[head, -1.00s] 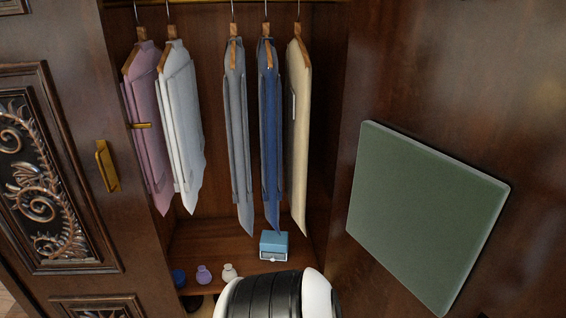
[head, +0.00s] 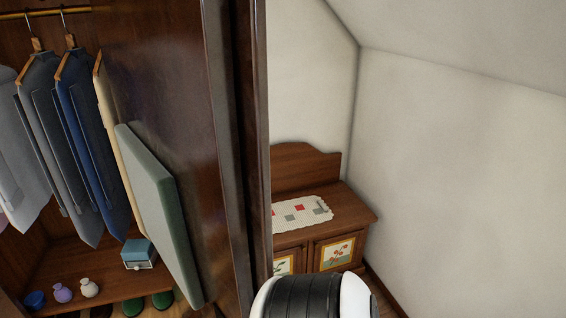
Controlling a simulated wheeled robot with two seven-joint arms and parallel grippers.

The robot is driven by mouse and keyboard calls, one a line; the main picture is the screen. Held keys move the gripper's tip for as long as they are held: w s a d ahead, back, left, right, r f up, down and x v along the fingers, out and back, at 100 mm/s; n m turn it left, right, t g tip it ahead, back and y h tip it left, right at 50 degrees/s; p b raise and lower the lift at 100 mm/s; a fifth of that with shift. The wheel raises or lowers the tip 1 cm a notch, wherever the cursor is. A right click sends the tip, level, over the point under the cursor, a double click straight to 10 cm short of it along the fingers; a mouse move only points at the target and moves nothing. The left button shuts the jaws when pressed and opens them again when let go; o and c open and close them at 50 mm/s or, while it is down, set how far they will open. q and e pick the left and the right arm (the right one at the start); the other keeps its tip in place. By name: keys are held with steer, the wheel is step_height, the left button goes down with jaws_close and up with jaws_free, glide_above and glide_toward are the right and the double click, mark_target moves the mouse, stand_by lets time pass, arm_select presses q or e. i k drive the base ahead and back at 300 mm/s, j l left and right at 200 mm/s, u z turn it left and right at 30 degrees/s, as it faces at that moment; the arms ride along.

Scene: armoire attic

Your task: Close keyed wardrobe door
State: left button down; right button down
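The wardrobe's inside (head: 85,255) shows at the left, open, with its front not covered. No key or lock shows in this view. A black and white rounded part of my own body is at the bottom centre. Neither of my grippers is in view.
Jackets (head: 80,140) hang from a brass rail (head: 45,13). Beyond the door are a low wooden cabinet (head: 355,208) with a patterned runner (head: 300,213) and a pale wall (head: 460,190).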

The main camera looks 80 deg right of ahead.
mark_target(187, 80)
steer(key=k+l+z, duration=0.15)
steer(key=l, duration=0.2)
steer(key=k+l+z, duration=0.15)
steer(key=l, duration=0.25)
steer(key=k+l+z, duration=0.15)
steer(key=l, duration=0.25)
steer(key=i+l, duration=0.1)
steer(key=l, duration=0.45)
steer(key=k+j+u, duration=0.1)
steer(key=j, duration=0.2)
steer(key=k+j+u, duration=0.1)
steer(key=j, duration=0.15)
